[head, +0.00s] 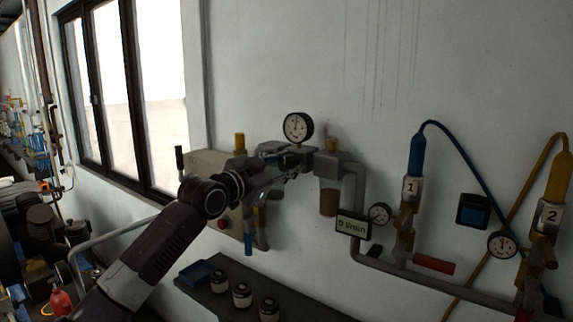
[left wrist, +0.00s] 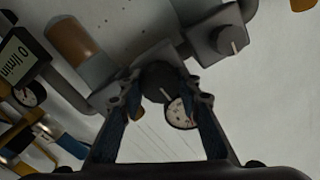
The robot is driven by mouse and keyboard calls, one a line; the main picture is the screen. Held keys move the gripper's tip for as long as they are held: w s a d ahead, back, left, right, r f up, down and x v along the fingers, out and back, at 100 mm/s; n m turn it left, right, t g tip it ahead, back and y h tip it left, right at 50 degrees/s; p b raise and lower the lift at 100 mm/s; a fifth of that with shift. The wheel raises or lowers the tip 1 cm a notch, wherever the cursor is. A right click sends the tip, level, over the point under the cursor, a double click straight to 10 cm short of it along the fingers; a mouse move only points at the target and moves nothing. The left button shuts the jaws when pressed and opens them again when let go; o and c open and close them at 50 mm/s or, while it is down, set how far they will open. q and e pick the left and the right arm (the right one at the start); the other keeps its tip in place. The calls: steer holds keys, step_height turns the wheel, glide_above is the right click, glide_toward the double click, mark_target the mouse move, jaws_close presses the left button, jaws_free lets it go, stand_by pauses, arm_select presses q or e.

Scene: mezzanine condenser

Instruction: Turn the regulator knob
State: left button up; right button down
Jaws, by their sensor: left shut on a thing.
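The regulator knob (left wrist: 160,82) is a dark round knob with a pale pointer line, seen between my fingers in the left wrist view. My left gripper (left wrist: 160,92) is shut on it, with one blue-padded finger on either side. In the head view my left gripper (head: 286,176) reaches the regulator at the wall pipe, and its fingers hide the knob there. A white-faced pressure gauge (head: 298,127) stands on top of the regulator; it also shows behind the knob in the left wrist view (left wrist: 180,113). My right gripper is not in view.
A grey box with a similar knob (left wrist: 229,40) sits beside the regulator. An amber bowl (head: 328,201) and a flow display (head: 352,226) are to the right. Hose stations marked 1 (head: 410,187) and 2 (head: 550,216) stand further right. A shelf (head: 215,305) with several jars lies below.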

arm_select(q)
steer(key=shift+f+m, duration=0.15)
steer(key=shift+m, duration=0.25)
steer(key=o, duration=1.2)
steer(key=shift+c, duration=0.2)
steer(key=v, duration=1.2)
